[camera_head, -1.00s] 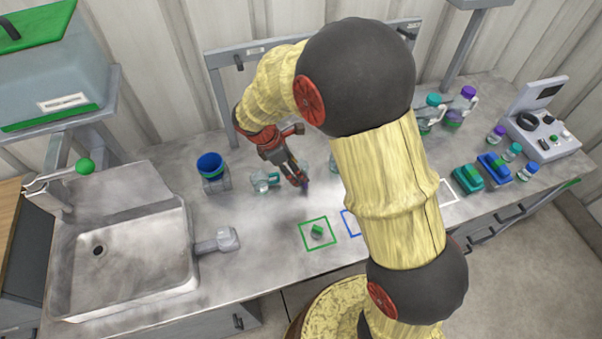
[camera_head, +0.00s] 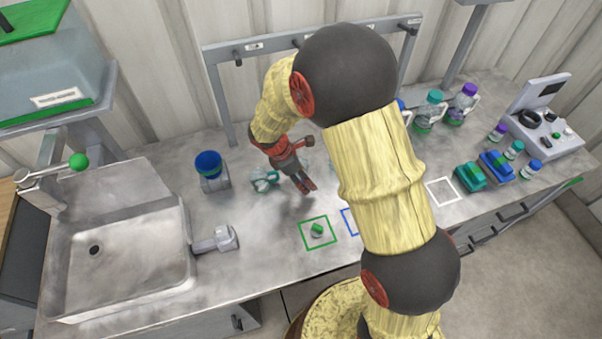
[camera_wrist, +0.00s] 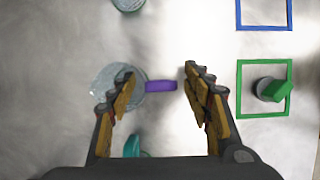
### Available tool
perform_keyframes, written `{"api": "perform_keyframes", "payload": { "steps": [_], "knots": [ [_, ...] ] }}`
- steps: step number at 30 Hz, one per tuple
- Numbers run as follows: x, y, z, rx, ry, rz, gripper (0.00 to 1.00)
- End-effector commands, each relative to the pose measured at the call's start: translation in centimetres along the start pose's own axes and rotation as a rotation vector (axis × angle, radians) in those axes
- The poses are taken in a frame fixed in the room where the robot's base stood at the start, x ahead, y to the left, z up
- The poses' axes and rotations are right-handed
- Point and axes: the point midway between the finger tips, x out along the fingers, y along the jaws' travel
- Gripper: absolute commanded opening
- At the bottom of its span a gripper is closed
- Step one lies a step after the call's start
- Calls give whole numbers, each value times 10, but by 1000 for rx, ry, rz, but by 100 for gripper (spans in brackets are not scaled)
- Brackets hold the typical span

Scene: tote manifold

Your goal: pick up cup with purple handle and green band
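In the wrist view a clear round cup (camera_wrist: 103,84) has a purple handle (camera_wrist: 160,86) pointing right.
A cup with a teal handle (camera_head: 264,180) stands close left of my gripper. A green square (camera_head: 318,232) holds a small green-topped object (camera_head: 317,229).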

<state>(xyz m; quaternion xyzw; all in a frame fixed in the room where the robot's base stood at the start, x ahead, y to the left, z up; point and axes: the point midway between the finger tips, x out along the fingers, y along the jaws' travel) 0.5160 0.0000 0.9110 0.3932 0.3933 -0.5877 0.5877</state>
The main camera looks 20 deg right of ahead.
Motion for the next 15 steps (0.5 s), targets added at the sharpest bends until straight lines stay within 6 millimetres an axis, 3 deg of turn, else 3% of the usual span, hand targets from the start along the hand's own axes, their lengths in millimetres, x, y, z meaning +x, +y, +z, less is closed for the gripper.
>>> {"api": "perform_keyframes", "payload": {
  "steps": [15],
  "knots": [
    [0,0,0,0,0,0,18]
  ]
}}
